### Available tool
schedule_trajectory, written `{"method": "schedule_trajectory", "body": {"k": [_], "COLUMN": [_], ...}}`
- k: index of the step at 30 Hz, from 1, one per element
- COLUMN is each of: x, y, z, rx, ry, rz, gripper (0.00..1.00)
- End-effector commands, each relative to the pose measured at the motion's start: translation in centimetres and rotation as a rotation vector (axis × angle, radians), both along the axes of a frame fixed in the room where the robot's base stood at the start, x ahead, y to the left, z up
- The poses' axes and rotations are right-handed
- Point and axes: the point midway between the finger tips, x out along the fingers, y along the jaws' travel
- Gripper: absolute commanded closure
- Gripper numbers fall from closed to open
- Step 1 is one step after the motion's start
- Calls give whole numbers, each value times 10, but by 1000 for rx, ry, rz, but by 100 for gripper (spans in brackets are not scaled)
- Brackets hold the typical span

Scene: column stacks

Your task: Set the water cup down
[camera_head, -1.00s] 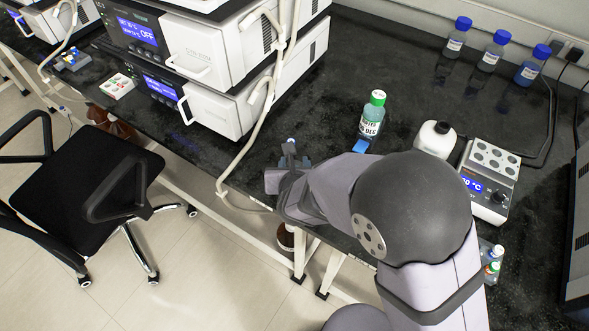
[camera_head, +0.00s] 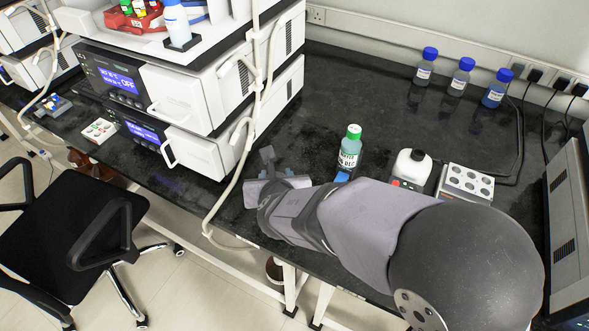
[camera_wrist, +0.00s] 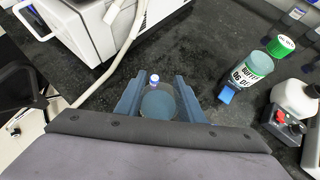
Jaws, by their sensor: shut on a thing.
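The water cup (camera_wrist: 158,104) shows in the wrist view as a round, see-through, bluish-grey shape between the two fingers. My gripper (camera_wrist: 158,98) is shut on it. A small blue-and-white piece (camera_wrist: 154,80) shows at the cup's far edge; I cannot tell whether it belongs to it. In the head view my gripper (camera_head: 275,163) is over the front part of the black bench (camera_head: 330,95), left of the green-capped buffer bottle (camera_head: 349,150). The cup is not clearly visible there. I cannot tell whether its base touches the bench.
White stacked instruments (camera_head: 215,130) with a hanging pale tube (camera_head: 240,140) stand left of my gripper. A white bottle (camera_head: 412,167) and a block with round wells (camera_head: 466,183) are to the right. Several blue-capped bottles (camera_head: 460,78) stand at the back. The bench behind my gripper is clear.

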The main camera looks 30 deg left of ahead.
Motion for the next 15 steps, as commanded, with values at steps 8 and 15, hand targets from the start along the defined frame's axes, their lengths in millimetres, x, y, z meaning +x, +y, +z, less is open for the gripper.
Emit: {"method": "schedule_trajectory", "body": {"k": [8,15], "x": [17,91], "y": [1,6], "z": [13,26], "rx": [3,-4], "ry": [-11,-2], "rz": [-16,-68], "gripper": [92,92]}}
